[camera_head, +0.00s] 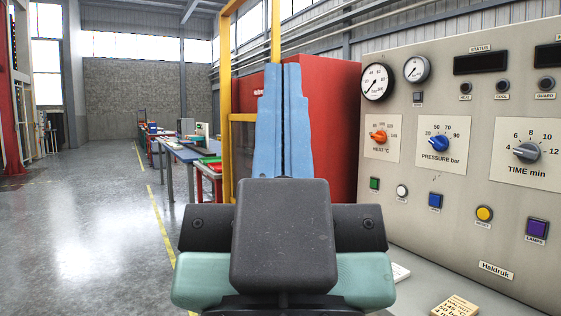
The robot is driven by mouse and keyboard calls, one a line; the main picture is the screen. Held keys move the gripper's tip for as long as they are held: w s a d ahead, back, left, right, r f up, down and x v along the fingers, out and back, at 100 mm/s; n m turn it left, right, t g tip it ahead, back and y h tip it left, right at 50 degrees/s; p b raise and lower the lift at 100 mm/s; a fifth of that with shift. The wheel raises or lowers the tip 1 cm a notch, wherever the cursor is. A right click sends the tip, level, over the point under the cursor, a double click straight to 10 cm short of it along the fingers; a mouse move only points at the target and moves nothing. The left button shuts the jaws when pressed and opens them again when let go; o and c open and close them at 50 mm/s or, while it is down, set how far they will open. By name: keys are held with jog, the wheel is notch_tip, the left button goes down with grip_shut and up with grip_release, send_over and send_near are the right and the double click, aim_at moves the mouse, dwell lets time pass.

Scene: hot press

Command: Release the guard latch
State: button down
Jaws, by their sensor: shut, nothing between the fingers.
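My gripper (283,68) fills the middle of the head view. Its two long blue fingers point away from me, pressed together, with nothing between them. The guard latch cannot be made out; it may be hidden behind my gripper. A yellow frame (225,70), perhaps part of the guard, rises just behind and left of the fingers. A dark lamp labelled GUARD (545,83) is at the upper right of the control panel (470,130).
The grey panel on the right carries gauges, several knobs and coloured buttons. A red cabinet (330,110) stands behind the fingers. A lettered card (456,306) lies at the lower right. Tables (180,150) stand farther back; the floor (80,230) at left is clear.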

notch_tip(320, 180, up, 27)
jog(key=p, duration=2.5)
jog(key=shift+r, duration=0.15)
jog(key=shift+w, duration=0.1)
